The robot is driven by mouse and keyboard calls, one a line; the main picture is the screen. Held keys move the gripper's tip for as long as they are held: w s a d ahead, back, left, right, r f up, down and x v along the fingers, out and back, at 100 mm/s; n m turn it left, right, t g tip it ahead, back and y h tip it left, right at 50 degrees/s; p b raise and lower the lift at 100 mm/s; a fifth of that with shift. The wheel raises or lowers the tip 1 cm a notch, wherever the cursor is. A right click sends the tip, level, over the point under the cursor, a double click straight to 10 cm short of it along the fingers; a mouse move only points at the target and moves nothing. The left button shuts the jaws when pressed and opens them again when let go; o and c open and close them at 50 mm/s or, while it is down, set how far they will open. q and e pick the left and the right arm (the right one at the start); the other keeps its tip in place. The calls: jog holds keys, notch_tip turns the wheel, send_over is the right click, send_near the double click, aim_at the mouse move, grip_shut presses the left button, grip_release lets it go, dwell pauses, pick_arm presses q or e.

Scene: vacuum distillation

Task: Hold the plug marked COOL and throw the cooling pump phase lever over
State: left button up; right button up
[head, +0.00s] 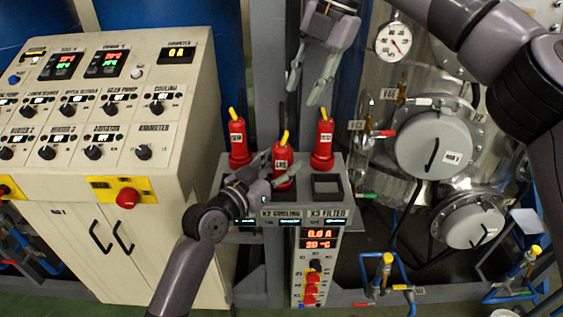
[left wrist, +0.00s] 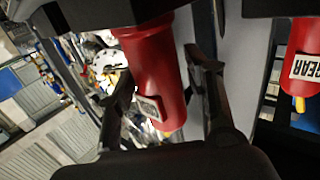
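Three red plugs with yellow tips stand at the socket box. My left gripper (head: 268,172) is around the middle red plug (head: 282,158), with a finger on each side. The plug stands over the box by the K2 COOLING label (head: 281,213). My right gripper (head: 303,95) hangs above, fingers apart and empty.
The left red plug (head: 238,142) and right red plug (head: 322,145) stand close behind. A control console (head: 90,185) stands left. A metal vessel (head: 433,145) with valves and pipes fills the right.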

pick_arm(q)
grip_shut()
dwell(0.9)
